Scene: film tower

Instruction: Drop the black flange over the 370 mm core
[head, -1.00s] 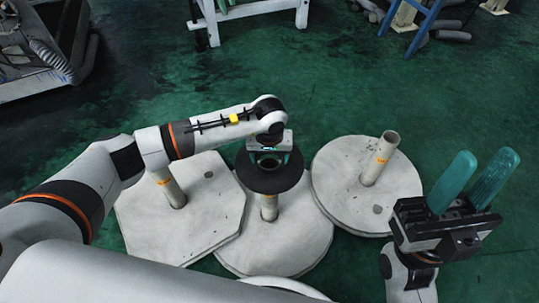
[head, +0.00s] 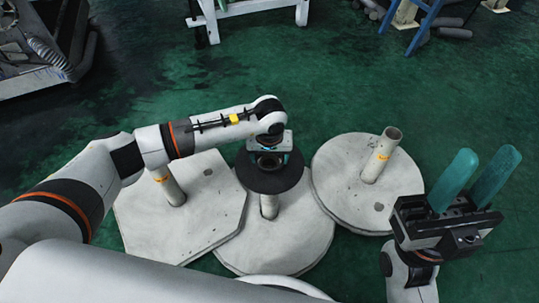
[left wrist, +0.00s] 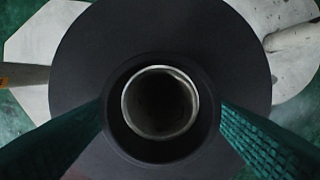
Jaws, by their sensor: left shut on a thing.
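The black flange (head: 287,181) is a flat disc with a raised hub around its hole. My left gripper (head: 269,158) is shut on the hub and holds the disc about level around the upper part of the middle core (head: 269,207). In the left wrist view the core's open top (left wrist: 160,122) shows inside the hole of the flange (left wrist: 82,65), with a dark gap around it, wider at the bottom. Below the disc, the lower part of the core shows above its base. My right gripper (head: 485,154) is open and empty, fingers pointing up.
The middle core stands on a round pale base (head: 285,245). A left core (head: 172,190) stands on an angular base (head: 150,230), and a right core (head: 382,157) on a round base (head: 340,165). A white stand (head: 255,12) is at the back.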

